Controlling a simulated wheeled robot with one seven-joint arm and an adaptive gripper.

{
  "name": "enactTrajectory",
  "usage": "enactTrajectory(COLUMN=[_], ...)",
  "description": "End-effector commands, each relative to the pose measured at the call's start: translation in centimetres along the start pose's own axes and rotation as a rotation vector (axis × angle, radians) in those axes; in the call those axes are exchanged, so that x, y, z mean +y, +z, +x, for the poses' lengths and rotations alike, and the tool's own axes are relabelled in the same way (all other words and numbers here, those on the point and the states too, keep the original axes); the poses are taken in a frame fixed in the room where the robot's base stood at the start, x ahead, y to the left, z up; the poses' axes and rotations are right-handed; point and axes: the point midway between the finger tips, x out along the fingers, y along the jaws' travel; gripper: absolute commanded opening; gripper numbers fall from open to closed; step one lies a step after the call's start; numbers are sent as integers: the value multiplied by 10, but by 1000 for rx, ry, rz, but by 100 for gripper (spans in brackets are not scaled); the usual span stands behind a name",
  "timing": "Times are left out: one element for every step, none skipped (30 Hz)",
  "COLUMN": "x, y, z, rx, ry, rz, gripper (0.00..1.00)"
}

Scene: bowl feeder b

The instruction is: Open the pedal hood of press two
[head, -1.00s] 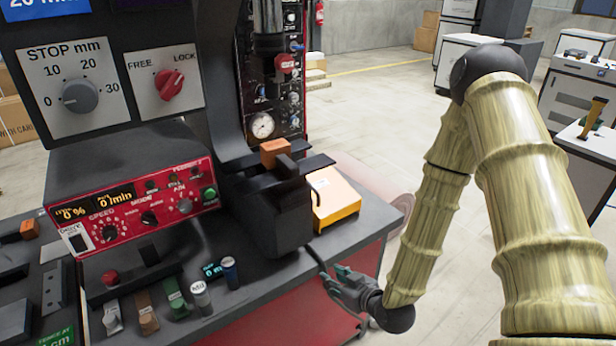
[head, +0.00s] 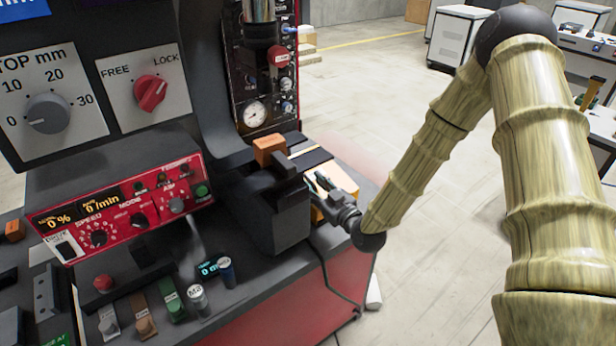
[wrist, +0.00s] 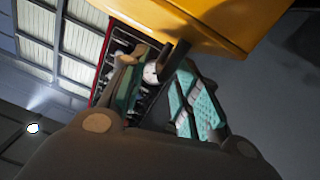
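A yellow box-like part (head: 318,214), which may be the pedal hood, sits at the bench's right end behind a black block. My gripper (head: 322,184) is beside and partly in front of it. In the wrist view a large yellow panel (wrist: 225,22) fills the top, with a short dark bar (wrist: 176,58) below its edge. My gripper's two teal-padded fingers (wrist: 158,92) stand apart there, and the bar shows near the gap between them. I cannot tell whether they touch it. I see no object held. Much of the yellow part is hidden by my gripper and the block.
A red control panel (head: 120,212) and several small knobs line the bench. A gauge panel (head: 255,112) stands behind.

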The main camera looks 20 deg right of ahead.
Motion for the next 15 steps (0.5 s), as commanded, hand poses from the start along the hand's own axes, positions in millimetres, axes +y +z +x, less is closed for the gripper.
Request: enactTrajectory(x=[0,0,0,0,0,0,0,0,0,0,0,0,0,0,0], y=[-2,-2,-2,-1,-1,-1,-1,-1,-1,-1,-1,-1,-1,-1,0], z=[7,11,16,19,22,25,27,29,31,32,33,34,34,35,35], rx=[1,1,1,0,0,0,0,0,0,1,1,1,1,1,1], ry=[1,1,1,0,0,0,0,0,0,0,1,1,1,1,1], rz=[0,0,0,0,0,0,0,0,0,0,0,0,0,0,1], gripper=[32,32,32,32,32,32,32,32,32,32,32,32,32,32,32])
